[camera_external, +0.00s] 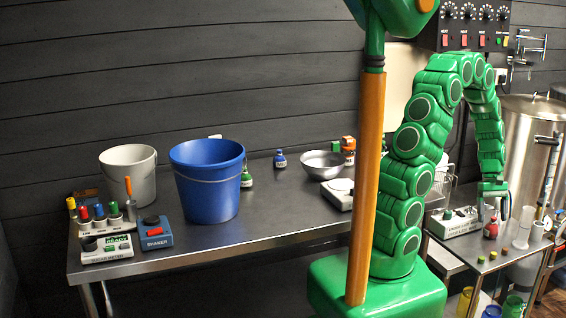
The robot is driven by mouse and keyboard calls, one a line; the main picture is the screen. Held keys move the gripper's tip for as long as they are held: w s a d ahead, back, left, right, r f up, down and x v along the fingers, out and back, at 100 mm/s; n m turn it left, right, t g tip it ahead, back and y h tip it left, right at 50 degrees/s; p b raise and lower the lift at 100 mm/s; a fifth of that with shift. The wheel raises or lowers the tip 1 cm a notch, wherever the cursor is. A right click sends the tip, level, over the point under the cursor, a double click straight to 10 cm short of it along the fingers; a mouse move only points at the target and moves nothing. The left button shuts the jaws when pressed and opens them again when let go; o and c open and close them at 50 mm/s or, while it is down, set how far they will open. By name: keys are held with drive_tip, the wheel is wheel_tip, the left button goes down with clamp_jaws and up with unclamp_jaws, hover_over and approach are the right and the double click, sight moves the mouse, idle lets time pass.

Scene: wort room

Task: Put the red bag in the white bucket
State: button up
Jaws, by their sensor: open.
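The white bucket (130,180) stands upright at the back left of the long metal table, left of a blue bucket. A small red object (491,229), which looks like the red bag, rests on the smaller metal table at the right. My gripper (494,212) points down just above the red object, with its fingers apart. The red object is small in this view, and I cannot tell whether the fingers touch it. The inside of the white bucket is mostly hidden.
The blue bucket (208,182) stands beside the white one. A shaker (152,233), a metal bowl (322,165) and a scale (339,194) share the long table. A white-topped device (452,222) and a clear cylinder (523,228) flank the red object. The long table's front middle is clear.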

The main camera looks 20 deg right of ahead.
sight(487, 223)
drive_tip(key=shift+x, duration=2.5)
drive_tip(key=shift+w+d, duration=0.1)
drive_tip(key=shift+d, duration=0.05)
drive_tip(key=c, duration=1.1)
drive_tip(key=shift+r, duration=0.5)
drive_tip(key=shift+c, duration=0.2)
wheel_tip(487, 223, up, 2)
drive_tip(key=shift+r, duration=0.1)
drive_tip(key=s+a+r, duration=0.2)
drive_tip(key=a+r, duration=0.7)
drive_tip(key=a, duration=0.4)
drive_tip(key=shift+s+a+r, duration=0.3)
drive_tip(key=shift+a+r, duration=0.05)
